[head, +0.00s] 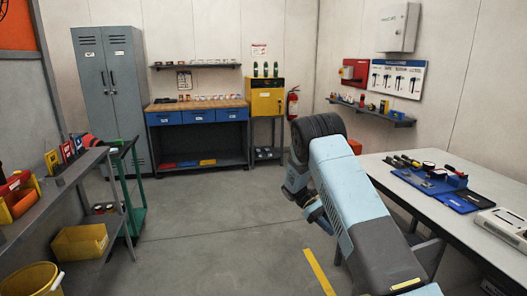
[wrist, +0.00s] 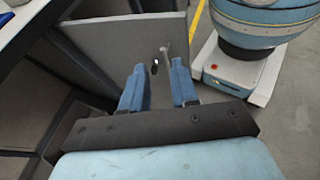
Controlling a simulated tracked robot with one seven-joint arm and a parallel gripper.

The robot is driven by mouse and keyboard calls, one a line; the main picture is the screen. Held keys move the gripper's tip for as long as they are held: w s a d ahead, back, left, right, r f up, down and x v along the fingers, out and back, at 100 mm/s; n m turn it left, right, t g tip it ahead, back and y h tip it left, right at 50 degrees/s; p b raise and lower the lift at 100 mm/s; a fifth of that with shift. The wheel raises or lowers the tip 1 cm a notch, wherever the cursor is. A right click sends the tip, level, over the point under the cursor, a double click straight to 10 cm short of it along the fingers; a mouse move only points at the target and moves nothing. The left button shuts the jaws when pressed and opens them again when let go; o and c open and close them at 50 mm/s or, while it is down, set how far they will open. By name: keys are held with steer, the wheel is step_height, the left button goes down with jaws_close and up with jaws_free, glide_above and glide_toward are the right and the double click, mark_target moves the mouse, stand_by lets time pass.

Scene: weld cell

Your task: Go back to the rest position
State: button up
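My gripper (wrist: 159,72) shows in the wrist view with its two blue fingers apart. I see nothing clearly held between them. A grey panel (wrist: 112,45) lies beyond the fingertips, with a small light-coloured rod and a dark spot on it near the fingers; I cannot tell what these are. In the head view my arm reaches up from the lower right and bends over, above the floor left of the white-topped table (head: 452,222). The gripper itself is mostly hidden there behind my arm.
The table close on the right holds blue trays with tools (head: 430,178) and a pale device (head: 503,222). A grey shelf (head: 75,172) with bins and a green cart (head: 133,190) stand left. A blue-drawer workbench (head: 200,118) is at the back. The middle floor is clear.

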steer(key=s+r+m+t+y, duration=0.3)
steer(key=s+r, duration=0.4)
steer(key=r, duration=0.6)
steer(key=s+r+t+y, duration=0.35)
steer(key=s+r, duration=0.25)
steer(key=r, duration=0.7)
steer(key=s+r+m+t, duration=0.1)
steer(key=s+r+t, duration=0.1)
steer(key=s, duration=0.5)
steer(key=s+a+r+m+t+y, duration=0.1)
steer(key=s+r+t, duration=0.2)
steer(key=s, duration=0.5)
steer(key=s+r+m+t+y, duration=0.1)
steer(key=s+t, duration=0.3)
steer(key=s, duration=0.4)
steer(key=shift+s+a+r+m, duration=0.25)
steer(key=shift+r+m, duration=0.25)
steer(key=shift+r, duration=0.35)
steer(key=shift+t, duration=0.25)
